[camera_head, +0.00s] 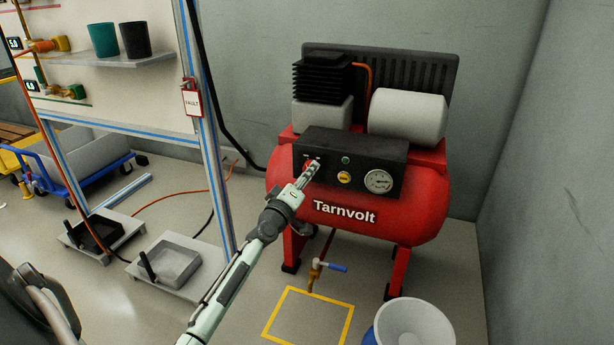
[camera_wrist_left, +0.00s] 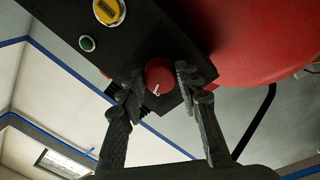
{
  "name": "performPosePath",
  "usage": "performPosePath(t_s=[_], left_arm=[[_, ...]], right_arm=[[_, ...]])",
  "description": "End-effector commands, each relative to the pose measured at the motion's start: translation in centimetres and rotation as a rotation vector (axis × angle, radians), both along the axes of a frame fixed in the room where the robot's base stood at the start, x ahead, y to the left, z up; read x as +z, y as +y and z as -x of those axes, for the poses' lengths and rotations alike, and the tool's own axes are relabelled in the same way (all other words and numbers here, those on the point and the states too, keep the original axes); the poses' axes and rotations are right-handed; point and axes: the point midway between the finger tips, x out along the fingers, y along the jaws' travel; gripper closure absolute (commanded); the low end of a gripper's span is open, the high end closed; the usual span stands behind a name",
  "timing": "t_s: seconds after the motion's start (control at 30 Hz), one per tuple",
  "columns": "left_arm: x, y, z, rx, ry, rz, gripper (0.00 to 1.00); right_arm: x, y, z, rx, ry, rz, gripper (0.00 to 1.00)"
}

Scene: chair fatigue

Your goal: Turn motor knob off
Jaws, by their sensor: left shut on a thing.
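The red motor knob (camera_wrist_left: 159,75) sits on the black control panel (camera_wrist_left: 130,25) of the red Tarnvolt compressor (camera_head: 420,205). In the left wrist view its white pointer mark is toward the bottom of the knob. My left gripper (camera_wrist_left: 158,88) has one finger on each side of the knob and is shut on it. In the head view my left gripper (camera_head: 311,168) reaches the left end of the panel and mostly hides the knob. My right gripper is not in view.
The panel also carries a green button (camera_head: 346,160), a yellow knob (camera_head: 344,177) and a pressure gauge (camera_head: 378,181). A blue-handled valve (camera_head: 316,268) hangs below the tank. A rack post (camera_head: 205,120) with a fault tag (camera_head: 192,100) stands left.

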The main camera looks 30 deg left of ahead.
Motion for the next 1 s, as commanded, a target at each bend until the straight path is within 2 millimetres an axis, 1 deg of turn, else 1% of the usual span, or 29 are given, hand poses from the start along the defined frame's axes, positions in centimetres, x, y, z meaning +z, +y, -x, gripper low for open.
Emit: performPosePath(t_s=[0.1, 0.3, 0.83, 0.87, 1.0], left_arm=[[0.10, 0.10, -0.02, 0.003, -0.016, 0.057, 0.96], [0.12, 0.08, -0.02, 0.003, -0.030, 0.117, 0.96], [0.15, 0.10, -0.02, 0.003, -0.036, 0.139, 0.96], [0.16, 0.11, -0.02, 0.002, -0.036, 0.138, 0.64], [0.13, 0.07, -0.02, 0.002, -0.035, 0.138, 0.47]], right_arm=[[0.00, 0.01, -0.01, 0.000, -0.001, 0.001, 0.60], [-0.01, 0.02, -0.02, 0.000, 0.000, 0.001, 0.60], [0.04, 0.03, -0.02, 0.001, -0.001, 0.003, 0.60], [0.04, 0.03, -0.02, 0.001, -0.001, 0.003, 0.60], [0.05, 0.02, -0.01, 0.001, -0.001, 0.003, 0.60]])
